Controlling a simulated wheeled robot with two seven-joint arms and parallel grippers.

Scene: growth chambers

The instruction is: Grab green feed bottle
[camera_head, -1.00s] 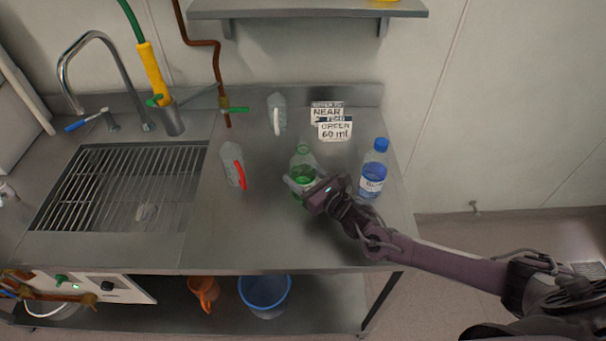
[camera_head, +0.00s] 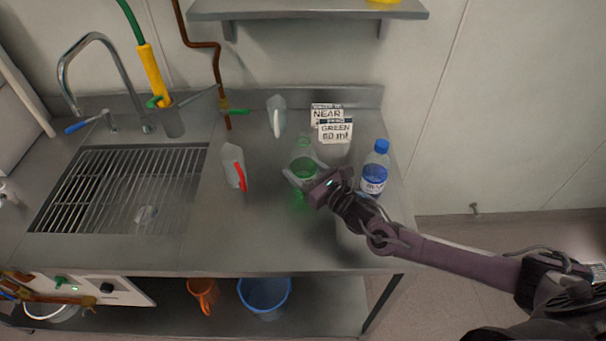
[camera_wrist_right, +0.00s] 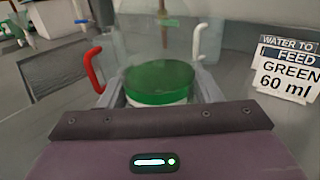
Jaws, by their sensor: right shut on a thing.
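The green feed bottle (camera_head: 303,158) is a clear bottle with green liquid, upright on the steel bench in the head view. My right gripper (camera_head: 302,178) is around its middle, shut on it, with the arm coming in from the right. In the right wrist view the bottle's green liquid (camera_wrist_right: 160,80) fills the space between the two fingers (camera_wrist_right: 160,92). The gripper hides part of the bottle's lower body. My left gripper is in neither view.
A blue-capped bottle (camera_head: 375,168) stands close right of my gripper. A red-handled jug (camera_head: 233,167) and a white-handled jug (camera_head: 277,115) stand to the left and behind. Label cards (camera_head: 335,130) stand at the back. The sink grate (camera_head: 120,190) is far left.

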